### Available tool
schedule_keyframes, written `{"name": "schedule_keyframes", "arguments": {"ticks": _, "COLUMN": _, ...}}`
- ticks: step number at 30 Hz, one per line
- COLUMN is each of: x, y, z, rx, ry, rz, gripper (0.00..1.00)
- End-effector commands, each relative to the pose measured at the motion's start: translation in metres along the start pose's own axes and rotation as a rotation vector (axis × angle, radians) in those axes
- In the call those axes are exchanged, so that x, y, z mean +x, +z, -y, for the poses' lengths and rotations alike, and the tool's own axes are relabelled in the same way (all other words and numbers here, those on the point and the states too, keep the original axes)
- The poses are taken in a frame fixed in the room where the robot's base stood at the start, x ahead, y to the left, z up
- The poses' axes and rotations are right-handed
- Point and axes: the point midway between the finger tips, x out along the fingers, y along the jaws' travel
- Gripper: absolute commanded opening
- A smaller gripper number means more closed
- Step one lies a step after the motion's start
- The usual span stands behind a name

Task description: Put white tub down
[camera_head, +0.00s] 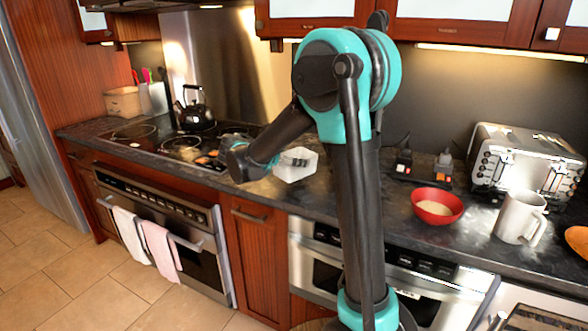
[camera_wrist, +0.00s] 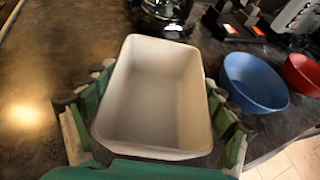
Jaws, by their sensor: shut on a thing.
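The white tub (camera_wrist: 152,100) is a rectangular, open-topped container and looks empty inside. My gripper (camera_wrist: 158,80) is shut on it, with green and grey fingers along its left and right sides. In the head view the white tub (camera_head: 296,167) shows beside my arm, over the dark counter left of the middle. My arm hides part of the scene around it, and the fingers are hard to make out there. I cannot tell whether the tub's base touches the counter.
The dark counter (camera_wrist: 40,70) is bare left of the tub. A blue bowl (camera_wrist: 252,84) and a red bowl (camera_wrist: 302,74) stand to its right, with a dark glassy vessel (camera_wrist: 160,12) behind. A stovetop (camera_head: 150,142), kettle (camera_head: 194,110), toaster (camera_head: 525,160) and mug (camera_head: 518,217) line the counter.

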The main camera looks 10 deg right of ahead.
Motion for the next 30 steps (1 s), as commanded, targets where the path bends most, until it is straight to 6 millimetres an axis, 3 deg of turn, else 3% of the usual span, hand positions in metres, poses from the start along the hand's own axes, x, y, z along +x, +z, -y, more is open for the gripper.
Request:
{"name": "schedule_keyframes", "arguments": {"ticks": 9, "x": 0.014, "y": -0.033, "z": 0.000, "rx": 0.000, "ry": 0.000, "rz": 0.000, "gripper": 0.54}}
{"name": "schedule_keyframes", "arguments": {"ticks": 21, "x": 0.016, "y": -0.038, "z": 0.000, "rx": 0.000, "ry": 0.000, "rz": 0.000, "gripper": 0.54}}
{"name": "schedule_keyframes", "arguments": {"ticks": 22, "x": 0.016, "y": -0.038, "z": 0.000, "rx": 0.000, "ry": 0.000, "rz": 0.000, "gripper": 0.87}}
{"name": "schedule_keyframes", "arguments": {"ticks": 25, "x": 0.016, "y": -0.038, "z": 0.000, "rx": 0.000, "ry": 0.000, "rz": 0.000, "gripper": 1.00}}
{"name": "schedule_keyframes", "arguments": {"ticks": 30, "x": 0.016, "y": -0.038, "z": 0.000, "rx": 0.000, "ry": 0.000, "rz": 0.000, "gripper": 1.00}}
